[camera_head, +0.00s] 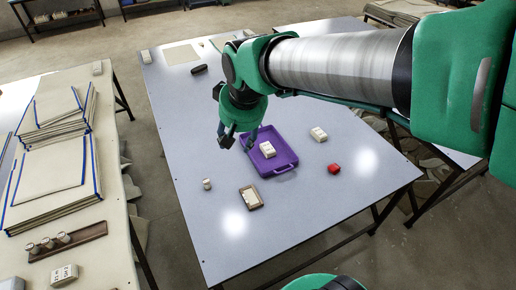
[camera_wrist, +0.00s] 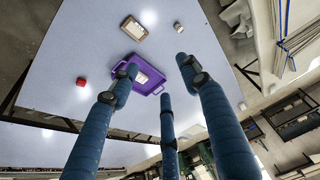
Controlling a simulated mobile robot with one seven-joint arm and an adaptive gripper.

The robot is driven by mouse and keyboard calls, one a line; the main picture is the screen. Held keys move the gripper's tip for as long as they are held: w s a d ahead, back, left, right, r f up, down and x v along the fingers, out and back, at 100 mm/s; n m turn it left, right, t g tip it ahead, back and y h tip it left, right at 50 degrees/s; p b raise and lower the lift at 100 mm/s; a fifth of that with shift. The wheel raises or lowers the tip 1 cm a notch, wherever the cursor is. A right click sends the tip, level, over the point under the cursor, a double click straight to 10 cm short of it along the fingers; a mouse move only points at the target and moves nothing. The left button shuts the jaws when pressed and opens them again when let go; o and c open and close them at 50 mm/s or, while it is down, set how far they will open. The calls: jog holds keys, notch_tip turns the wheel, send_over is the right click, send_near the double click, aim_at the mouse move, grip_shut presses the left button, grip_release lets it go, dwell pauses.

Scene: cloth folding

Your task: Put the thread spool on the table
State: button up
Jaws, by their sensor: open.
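A small whitish cylinder (camera_head: 207,184), which looks like the thread spool, stands on the grey table (camera_head: 310,230) left of the purple tray; it also shows in the wrist view (camera_wrist: 178,27). Several similar pale cylinders (camera_head: 48,243) sit in a brown holder on the left table. My gripper (camera_head: 237,141) hangs above the grey table, over the tray's left side and up and to the right of the lone cylinder. In the wrist view its fingers (camera_wrist: 158,76) are spread, open and empty.
The purple tray (camera_head: 287,168) holds a whitish block (camera_head: 267,149). A brown-framed box (camera_head: 251,197), a red block (camera_head: 334,168), another pale block (camera_head: 318,134) and a dark object (camera_head: 199,69) lie around it. The table's front part is clear. Stacked panels (camera_head: 50,170) stand at left.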

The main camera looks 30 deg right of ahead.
jog(key=s+d+r+t, duration=0.1)
jog(key=s+d+r, duration=0.1)
jog(key=s, duration=1.4)
jog(key=shift+r, duration=0.6)
jog(key=shift+o, duration=0.4)
